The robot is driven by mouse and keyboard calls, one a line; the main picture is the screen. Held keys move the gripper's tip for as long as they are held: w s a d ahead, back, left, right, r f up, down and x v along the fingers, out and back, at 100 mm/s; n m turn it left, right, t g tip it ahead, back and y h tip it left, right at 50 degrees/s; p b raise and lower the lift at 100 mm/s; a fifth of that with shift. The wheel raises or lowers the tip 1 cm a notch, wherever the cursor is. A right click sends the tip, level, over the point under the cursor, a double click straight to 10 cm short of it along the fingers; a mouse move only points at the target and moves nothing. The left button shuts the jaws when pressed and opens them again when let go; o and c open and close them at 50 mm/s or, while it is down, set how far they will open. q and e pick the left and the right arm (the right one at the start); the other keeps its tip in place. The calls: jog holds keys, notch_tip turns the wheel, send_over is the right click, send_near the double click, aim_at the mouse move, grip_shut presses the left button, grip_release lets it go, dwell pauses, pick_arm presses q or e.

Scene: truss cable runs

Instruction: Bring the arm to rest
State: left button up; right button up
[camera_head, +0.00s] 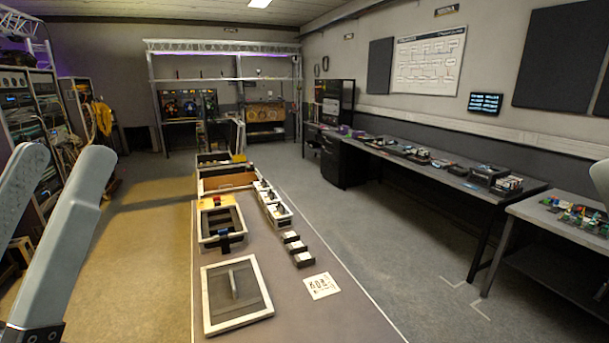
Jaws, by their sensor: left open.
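My left gripper (62,158) is large and close at the left edge. Its two pale grey fingers point up and stand apart, with nothing between them. The dark mount shows at the bottom left corner. It is left of the long table (300,322) and clear of it as seen here. My right gripper cannot be made out; only a rounded pale piece, cut off at the right edge, shows there, and I cannot tell what it is.
The table holds a white-framed tray (207,312), a framed box (203,245), small dark blocks (303,260) and a printed card (321,286). Racks (50,110) stand at left. A cluttered bench (420,174) runs along the right wall. Floor is open on both sides.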

notch_tip(320, 180, up, 33)
jog(key=p, duration=3)
notch_tip(320, 180, down, 61)
jog(key=b, duration=6.1)
jog(key=shift+r, duration=0.15)
jog(key=shift+s, duration=0.1)
